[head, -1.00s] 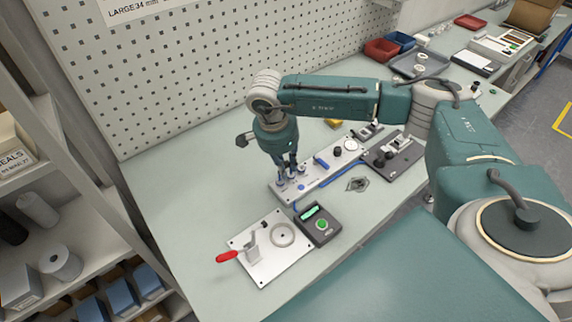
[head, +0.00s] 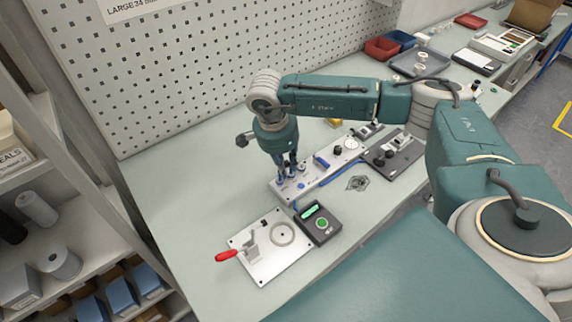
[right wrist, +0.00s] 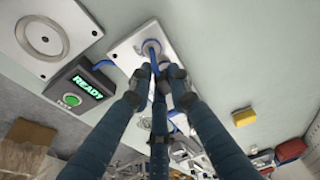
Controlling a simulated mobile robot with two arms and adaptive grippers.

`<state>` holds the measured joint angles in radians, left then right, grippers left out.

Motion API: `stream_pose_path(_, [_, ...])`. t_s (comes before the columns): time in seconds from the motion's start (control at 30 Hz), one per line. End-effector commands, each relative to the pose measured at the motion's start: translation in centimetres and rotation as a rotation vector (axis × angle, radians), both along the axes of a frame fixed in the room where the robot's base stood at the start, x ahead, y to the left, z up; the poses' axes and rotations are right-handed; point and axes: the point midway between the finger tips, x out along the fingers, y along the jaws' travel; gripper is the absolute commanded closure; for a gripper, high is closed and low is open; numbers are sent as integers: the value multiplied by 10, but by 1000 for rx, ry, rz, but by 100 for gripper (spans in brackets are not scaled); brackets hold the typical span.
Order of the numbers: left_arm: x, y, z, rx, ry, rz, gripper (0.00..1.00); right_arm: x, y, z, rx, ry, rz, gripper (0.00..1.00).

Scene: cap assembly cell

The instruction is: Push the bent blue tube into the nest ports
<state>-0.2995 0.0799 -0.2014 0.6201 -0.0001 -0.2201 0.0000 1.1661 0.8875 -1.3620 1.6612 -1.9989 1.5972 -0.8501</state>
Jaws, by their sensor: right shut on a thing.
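My right gripper (head: 288,178) reaches down over the left end of the pale nest plate (head: 313,184). In the right wrist view its fingers (right wrist: 156,78) are closed together on the bent blue tube (right wrist: 153,61), right beside a round port (right wrist: 151,47) in the plate. Only a small blue part of the tube shows between the fingertips. The fingers hide most of the tube and the other port, so I cannot tell how deep the tube sits. My left gripper is not in view.
A black box with a green READY display (head: 318,222) stands close in front of the plate. Left of it is a plate with a red-handled clamp (head: 228,255). A dark fixture (head: 394,156) lies to the right. The bench at the left is bare.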

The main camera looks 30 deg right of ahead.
Motion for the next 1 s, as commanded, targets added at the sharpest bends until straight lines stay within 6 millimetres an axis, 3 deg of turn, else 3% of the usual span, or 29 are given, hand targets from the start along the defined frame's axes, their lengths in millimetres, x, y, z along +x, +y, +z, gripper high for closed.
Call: stream_pose_path(1.0, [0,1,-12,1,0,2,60,0,0,-13,0,0,0,100])
